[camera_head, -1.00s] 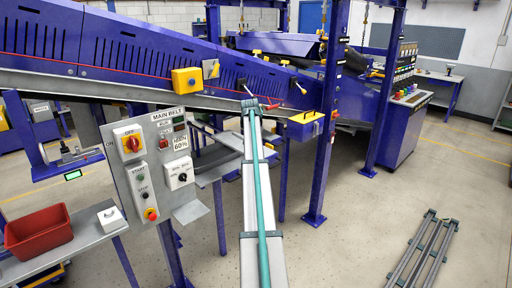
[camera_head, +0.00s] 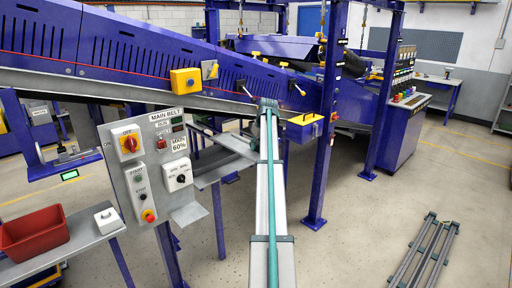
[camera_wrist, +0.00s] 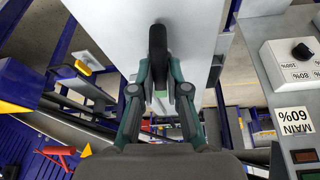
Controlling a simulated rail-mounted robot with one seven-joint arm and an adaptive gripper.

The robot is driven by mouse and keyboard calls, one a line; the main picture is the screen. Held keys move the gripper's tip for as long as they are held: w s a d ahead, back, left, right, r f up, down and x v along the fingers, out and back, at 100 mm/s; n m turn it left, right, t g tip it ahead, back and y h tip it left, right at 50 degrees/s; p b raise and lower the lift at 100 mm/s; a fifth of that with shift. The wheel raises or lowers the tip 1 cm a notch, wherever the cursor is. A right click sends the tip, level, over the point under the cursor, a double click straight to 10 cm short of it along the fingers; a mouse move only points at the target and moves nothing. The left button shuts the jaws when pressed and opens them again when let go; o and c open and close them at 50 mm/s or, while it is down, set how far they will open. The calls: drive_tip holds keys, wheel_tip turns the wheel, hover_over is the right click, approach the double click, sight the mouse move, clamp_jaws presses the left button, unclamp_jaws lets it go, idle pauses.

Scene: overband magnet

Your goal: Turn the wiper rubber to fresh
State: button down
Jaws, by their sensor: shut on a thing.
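My gripper (camera_wrist: 158,70) is shut on a dark, rounded, elongated piece (camera_wrist: 157,42), which stands between its fingers in the wrist view. A pale grey plate lies behind it. I cannot tell whether this piece is the wiper rubber or a handle, and no fresh marking is readable. In the head view my gripper end (camera_head: 268,103) is beside the blue conveyor frame (camera_head: 130,45), and my arm hides what it holds.
The MAIN BELT control panel (camera_head: 160,165) stands left of my arm and close on the right in the wrist view (camera_wrist: 285,85). A yellow box (camera_head: 302,125) and a blue post (camera_head: 325,130) are close on the right. A red bin (camera_head: 35,232) is lower left.

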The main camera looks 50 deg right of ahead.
drive_tip(key=shift+n, duration=0.6)
drive_tip(key=shift+n+y, duration=0.3)
drive_tip(key=shift+y, duration=0.1)
drive_tip(key=c, duration=1.2)
unclamp_jaws()
drive_tip(key=shift+o, duration=0.2)
drive_tip(key=v, duration=1.2)
